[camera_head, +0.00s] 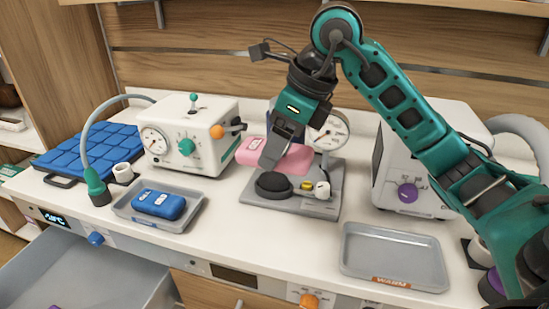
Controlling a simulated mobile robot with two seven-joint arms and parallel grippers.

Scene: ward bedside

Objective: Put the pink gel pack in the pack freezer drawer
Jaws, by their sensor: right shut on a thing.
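The pink gel pack (294,160) is at the middle of the counter's back, over the grey base of a gauge stand (318,206). My right gripper (274,152) reaches down from above and is shut on the pack; its fingers hide part of it. Whether the pack touches the stand I cannot tell. An open grey drawer (130,262) with a small display above it is at the lower left. A small purple thing shows at its bottom edge. My left gripper is not in view.
A blue pack (160,204) lies in a grey tray (188,222). A white machine (200,165) with a hose, a blue quilted mat (78,150) and another white machine (391,188) stand behind. An empty grey tray (392,243) is at front right.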

